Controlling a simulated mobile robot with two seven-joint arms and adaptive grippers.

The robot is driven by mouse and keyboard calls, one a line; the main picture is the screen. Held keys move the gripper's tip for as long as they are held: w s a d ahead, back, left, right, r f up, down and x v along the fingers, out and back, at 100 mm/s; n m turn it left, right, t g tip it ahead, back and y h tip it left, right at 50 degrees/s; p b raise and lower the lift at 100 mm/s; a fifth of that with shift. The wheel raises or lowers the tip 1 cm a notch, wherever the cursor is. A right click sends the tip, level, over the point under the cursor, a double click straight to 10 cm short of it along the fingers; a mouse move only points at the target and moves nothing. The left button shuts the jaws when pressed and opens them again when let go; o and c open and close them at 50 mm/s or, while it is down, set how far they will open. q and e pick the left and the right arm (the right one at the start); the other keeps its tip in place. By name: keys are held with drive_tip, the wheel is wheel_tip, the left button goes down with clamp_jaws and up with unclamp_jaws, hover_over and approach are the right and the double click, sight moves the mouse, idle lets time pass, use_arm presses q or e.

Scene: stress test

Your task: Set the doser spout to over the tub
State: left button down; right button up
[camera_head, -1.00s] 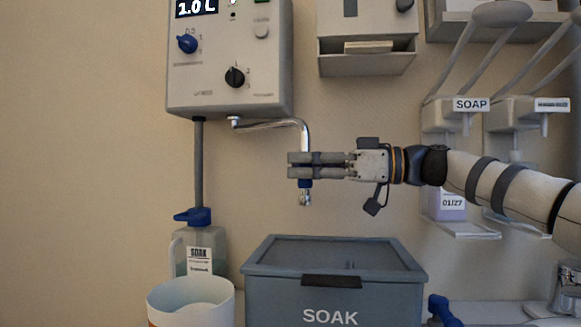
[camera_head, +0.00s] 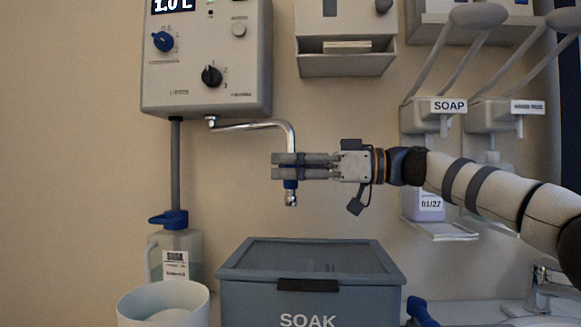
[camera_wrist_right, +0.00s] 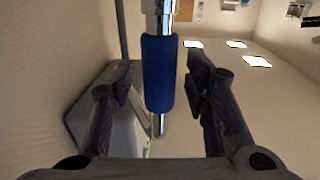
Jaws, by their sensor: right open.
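The doser (camera_head: 190,85) is a grey wall box with dials. Its chrome spout (camera_head: 250,125) bends out to the right and down, with a blue sleeve above its outlet (camera_head: 291,198). The grey tub marked SOAK (camera_head: 310,305) stands below; in the head view the outlet is above its left half, though depth is hard to judge. My right gripper (camera_head: 284,166) is at the spout's down-pipe. In the right wrist view the blue sleeve (camera_wrist_right: 159,75) stands between the open fingers, with gaps at both sides. My left gripper is not in view.
A white bucket (camera_head: 165,303) and a jug with a blue cap (camera_head: 178,255) stand left of the tub. Soap dispensers (camera_head: 430,117) hang on the wall to the right. A blue-handled item (camera_head: 420,312) and a tap (camera_head: 545,285) are at the lower right.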

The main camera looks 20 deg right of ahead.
drive_tip(key=v, duration=1.2)
drive_tip(key=shift+s, duration=0.1)
